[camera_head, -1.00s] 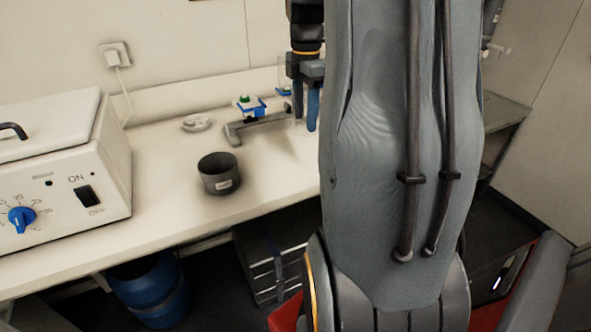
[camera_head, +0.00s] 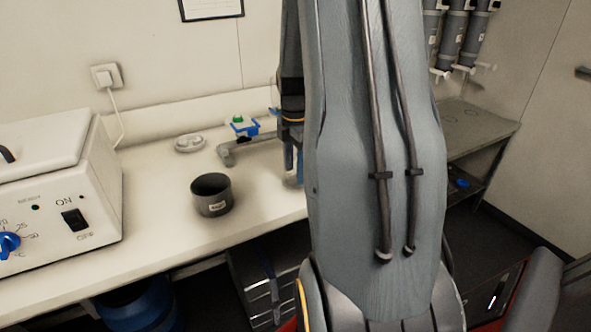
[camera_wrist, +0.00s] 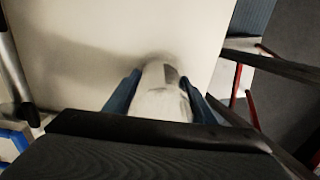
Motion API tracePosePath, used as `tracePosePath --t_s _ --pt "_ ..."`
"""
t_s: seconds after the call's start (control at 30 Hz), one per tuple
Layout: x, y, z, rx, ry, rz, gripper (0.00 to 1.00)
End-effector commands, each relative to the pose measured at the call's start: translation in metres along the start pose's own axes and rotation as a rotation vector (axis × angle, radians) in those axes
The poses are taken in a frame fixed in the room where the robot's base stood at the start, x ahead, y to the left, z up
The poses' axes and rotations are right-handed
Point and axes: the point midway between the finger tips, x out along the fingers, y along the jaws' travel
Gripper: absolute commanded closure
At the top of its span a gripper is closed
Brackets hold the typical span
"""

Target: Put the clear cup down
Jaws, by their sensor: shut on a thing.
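The clear cup (camera_wrist: 160,102) is between the blue fingers of my gripper (camera_wrist: 161,82) in the wrist view. My gripper is shut on it, one finger on each side. The cup is over the pale bench top (camera_wrist: 110,50), with a shadow beside it; I cannot tell whether it touches the surface. In the head view my arm hides most of the gripper, with only a bit of blue finger (camera_head: 299,165) showing at the arm's left edge over the bench (camera_head: 262,190). The cup is not clearly visible there.
A dark grey pot (camera_head: 211,196) stands on the bench left of my arm. Behind it are a small white dish (camera_head: 189,143), a grey stand (camera_head: 228,155) and a blue-edged item with a green top (camera_head: 240,126). A white heater box (camera_head: 60,195) fills the left. Bench near the pot is clear.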

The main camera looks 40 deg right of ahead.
Motion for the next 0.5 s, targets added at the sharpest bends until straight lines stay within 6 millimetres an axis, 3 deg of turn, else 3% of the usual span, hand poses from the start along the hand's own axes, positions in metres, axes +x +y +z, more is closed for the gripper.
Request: tracePosePath --t_s 0.1,0.43,0.47,0.5 --pt "0.0100 -0.0006 -0.0001 0.000 0.000 -0.001 0.73" --pt "0.0133 -0.0003 0.0000 0.000 0.000 0.000 0.73" --pt "0.0133 -0.0003 0.0000 0.000 0.000 0.000 0.47" --pt "0.0130 -0.0003 0.0000 0.000 0.000 0.000 0.40"
